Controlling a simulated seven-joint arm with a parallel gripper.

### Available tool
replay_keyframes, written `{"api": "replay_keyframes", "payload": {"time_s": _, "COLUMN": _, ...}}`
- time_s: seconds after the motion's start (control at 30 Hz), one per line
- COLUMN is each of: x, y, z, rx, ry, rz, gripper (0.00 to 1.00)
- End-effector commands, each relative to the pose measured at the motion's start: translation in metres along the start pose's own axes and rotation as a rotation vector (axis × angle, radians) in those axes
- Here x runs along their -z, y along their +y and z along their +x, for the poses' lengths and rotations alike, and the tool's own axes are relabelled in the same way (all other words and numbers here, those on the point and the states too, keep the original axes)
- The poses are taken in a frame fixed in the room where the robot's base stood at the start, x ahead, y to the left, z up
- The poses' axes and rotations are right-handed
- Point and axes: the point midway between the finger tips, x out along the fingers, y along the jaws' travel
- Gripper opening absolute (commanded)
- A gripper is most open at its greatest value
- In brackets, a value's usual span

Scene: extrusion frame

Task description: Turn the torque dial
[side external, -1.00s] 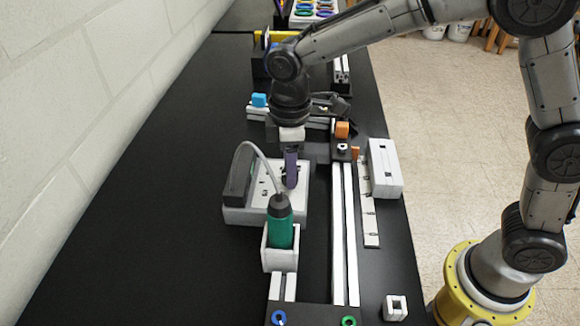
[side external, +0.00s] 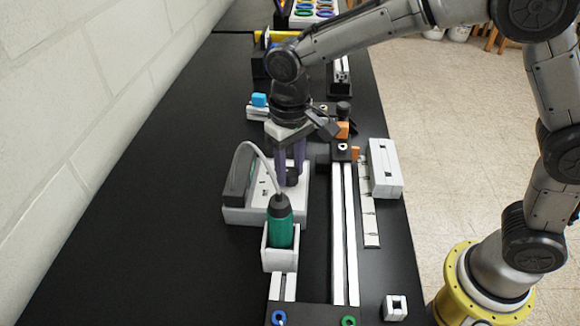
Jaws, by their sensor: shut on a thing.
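A white control box (side external: 238,215) with a dark grey upright part at its left stands on the black table. A dark round knob, which looks like the torque dial (side external: 292,177), is on the right part of the box's top. My gripper (side external: 289,175) points down over it, its purple fingers on either side of the dial and shut on it. The fingers and the arm hide part of the dial, and I cannot read its setting.
A green screwdriver (side external: 281,226) stands in a white holder (side external: 280,262) just in front of the box, with a grey cable (side external: 262,158) looping to the box. Extrusion rails (side external: 344,235) run to the right. The table's left side is clear.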

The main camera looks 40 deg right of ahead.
Motion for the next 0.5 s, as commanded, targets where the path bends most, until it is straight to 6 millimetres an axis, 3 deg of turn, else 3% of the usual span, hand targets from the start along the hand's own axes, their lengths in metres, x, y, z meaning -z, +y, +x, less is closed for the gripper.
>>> {"api": "replay_keyframes", "payload": {"time_s": 0.5, "x": 0.0006, "y": -0.0002, "z": -0.0023, "rx": 0.002, "ry": 0.004, "rz": 0.279, "gripper": 0.00}}
